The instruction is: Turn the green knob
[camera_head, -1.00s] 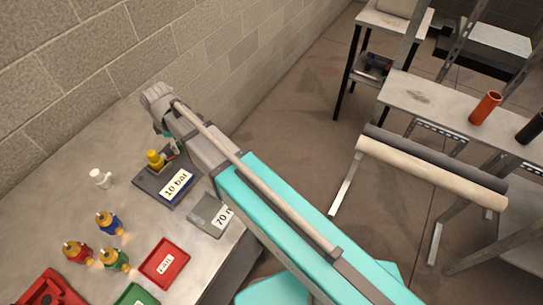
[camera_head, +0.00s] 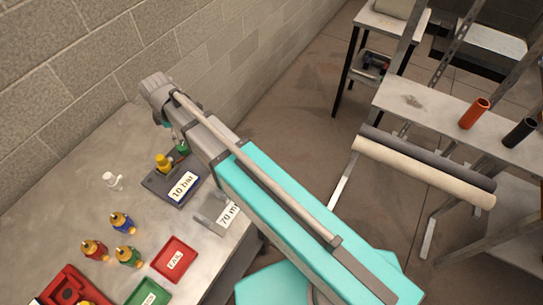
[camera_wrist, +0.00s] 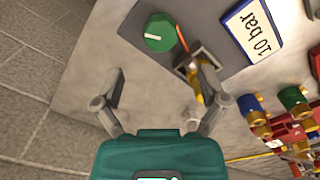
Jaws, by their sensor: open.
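The green knob (camera_wrist: 160,32) has a white pointer line and sits on a dark grey panel (camera_wrist: 200,12) near the top of the wrist view. In the head view a bit of the green knob (camera_head: 183,148) shows beside my arm. My gripper (camera_wrist: 160,85) is open and empty, its two fingers spread with bare bench between them. The knob lies ahead of the fingertips, apart from them, roughly centred between the fingers. A metal and yellow fitting (camera_wrist: 192,72) on the panel is close to the right finger and partly hidden by it. I cannot tell the height gap.
A "10 bar" label (camera_head: 183,187) lies on the panel. Red, blue and green bottle-like fittings (camera_head: 122,222) and a red tray (camera_head: 174,260) stand on the bench. A block wall (camera_head: 60,80) runs behind it. Floor lies beyond the bench edge.

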